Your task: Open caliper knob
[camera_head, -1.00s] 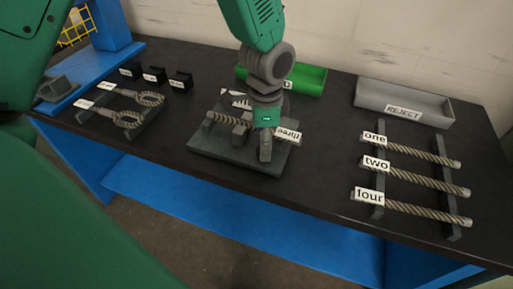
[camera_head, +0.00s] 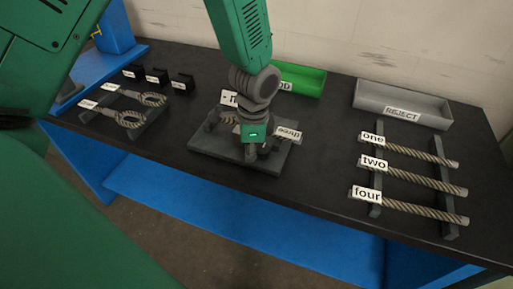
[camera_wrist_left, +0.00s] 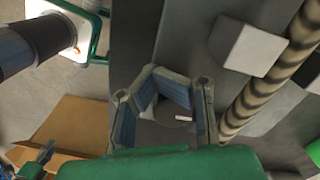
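My left gripper (camera_head: 257,152) points down over a dark grey base plate (camera_head: 210,148) in the middle of the table. In the left wrist view its blue-padded fingers (camera_wrist_left: 165,100) stand apart. A round grey disc with a white mark (camera_wrist_left: 178,122), which looks like the caliper knob, shows between and beyond them; I cannot tell whether they touch it. A rope labelled "three" (camera_head: 289,133) lies across the fixture and passes right of the fingers in the wrist view (camera_wrist_left: 262,95). The arm hides most of the caliper. My right gripper is not in view.
Ropes labelled one, two and four (camera_head: 425,181) lie on a rack at right. A grey REJECT tray (camera_head: 440,107) and a green tray (camera_head: 305,80) stand at the back. Looped ropes (camera_head: 130,118) and small black blocks (camera_head: 157,77) are at left. The front table strip is clear.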

